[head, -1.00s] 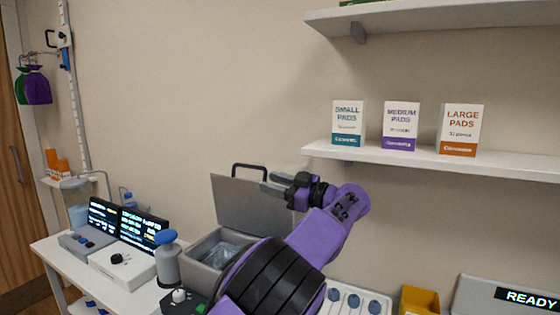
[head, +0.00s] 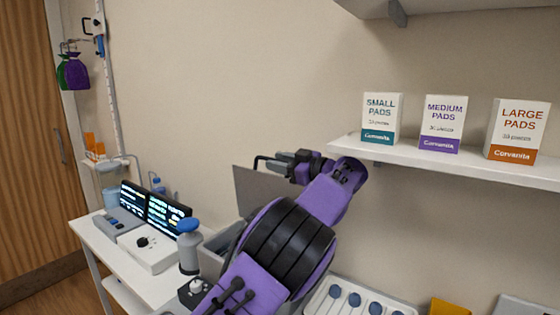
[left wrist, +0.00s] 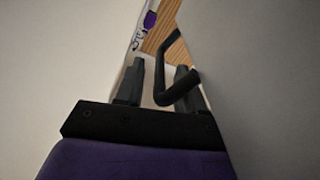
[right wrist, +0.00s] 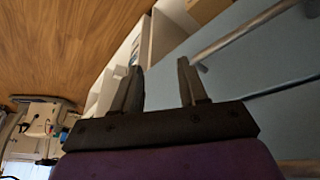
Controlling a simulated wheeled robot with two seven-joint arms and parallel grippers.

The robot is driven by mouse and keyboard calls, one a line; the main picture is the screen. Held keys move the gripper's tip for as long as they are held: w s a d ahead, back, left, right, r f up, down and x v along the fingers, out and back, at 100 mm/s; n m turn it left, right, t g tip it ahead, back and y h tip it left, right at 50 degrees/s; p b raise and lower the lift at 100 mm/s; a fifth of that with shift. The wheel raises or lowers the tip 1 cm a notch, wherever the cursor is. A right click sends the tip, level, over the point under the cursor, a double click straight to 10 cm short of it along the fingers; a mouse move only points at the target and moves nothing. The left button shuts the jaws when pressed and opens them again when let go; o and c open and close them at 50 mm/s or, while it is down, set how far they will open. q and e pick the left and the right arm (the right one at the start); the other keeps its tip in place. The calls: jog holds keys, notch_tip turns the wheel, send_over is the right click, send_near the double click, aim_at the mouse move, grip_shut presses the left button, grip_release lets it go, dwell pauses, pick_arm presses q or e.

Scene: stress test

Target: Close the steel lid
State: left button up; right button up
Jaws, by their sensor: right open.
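The steel lid (head: 252,185) stands raised, upright behind its open steel box (head: 226,238), with a black bar handle (head: 262,162) at its top edge. My left arm hides much of the lid and box. My left gripper (head: 282,160) is at the handle. In the left wrist view, its two fingers (left wrist: 160,68) are apart, with the black handle (left wrist: 166,45) passing between them, close to the right finger. The grey lid face (left wrist: 262,90) fills the right side there. My right gripper (right wrist: 158,82) is open and empty, seen only in the right wrist view.
A pump bottle (head: 189,250), a white device with a knob (head: 150,250) and lit screens (head: 167,214) stand left of the box. A tray (head: 318,303) is at right. A shelf (head: 400,160) with pad boxes hangs above right. Blue fronts with a bar handle (right wrist: 240,38) are near my right gripper.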

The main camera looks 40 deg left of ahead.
pick_arm(q)
jog(key=shift+s, duration=0.1)
grip_shut()
jog(key=shift+s, duration=0.1)
pick_arm(e)
jog(key=shift+s+d, duration=0.1)
jog(key=shift+s, duration=0.25)
